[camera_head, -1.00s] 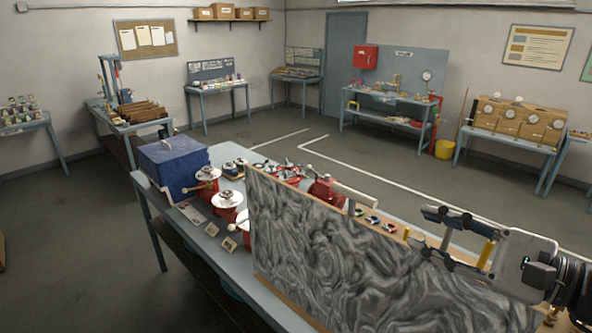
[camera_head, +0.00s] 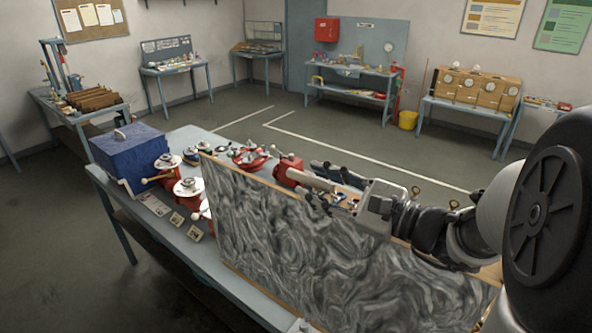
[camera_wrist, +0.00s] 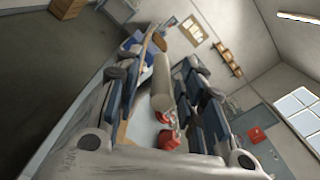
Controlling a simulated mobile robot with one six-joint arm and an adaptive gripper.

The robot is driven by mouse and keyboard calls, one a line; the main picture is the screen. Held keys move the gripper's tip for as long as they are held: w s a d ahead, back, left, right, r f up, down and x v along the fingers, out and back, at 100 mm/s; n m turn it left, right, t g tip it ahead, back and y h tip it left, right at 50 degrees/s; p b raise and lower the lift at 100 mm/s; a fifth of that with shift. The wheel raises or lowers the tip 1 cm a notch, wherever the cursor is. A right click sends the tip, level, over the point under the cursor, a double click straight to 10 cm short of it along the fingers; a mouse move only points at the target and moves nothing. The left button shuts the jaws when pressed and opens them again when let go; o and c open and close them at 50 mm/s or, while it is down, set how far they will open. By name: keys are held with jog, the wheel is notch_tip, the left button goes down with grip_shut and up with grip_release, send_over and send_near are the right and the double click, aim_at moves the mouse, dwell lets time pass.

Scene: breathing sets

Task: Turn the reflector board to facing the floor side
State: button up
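The reflector board appears to be the large grey swirl-patterned panel (camera_head: 330,255), standing upright on the table with its patterned face toward the camera and wood along its edges. A beige tube (camera_head: 308,180) extends from a red fitting (camera_head: 288,170) just behind the board's top edge. My gripper (camera_head: 322,186) is at that edge, around the tube's free end. In the wrist view, the beige tube (camera_wrist: 162,85) lies between the spread dark fingers of my gripper (camera_wrist: 165,95), with gaps visible. Contact with the tube or board cannot be told. My arm hides part of the board's top right.
The blue-grey table (camera_head: 190,250) also holds a blue box (camera_head: 133,155) and several red fittings with white discs left of the board. Side benches, including one with wooden gauge boxes (camera_head: 470,88), stand along the walls. Open floor lies behind the table.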

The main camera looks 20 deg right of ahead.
jog(key=shift+x, duration=1.05)
jog(key=shift+w+a, duration=0.1)
jog(key=shift+w, duration=0.2)
jog(key=shift+c, duration=0.2)
grip_shut()
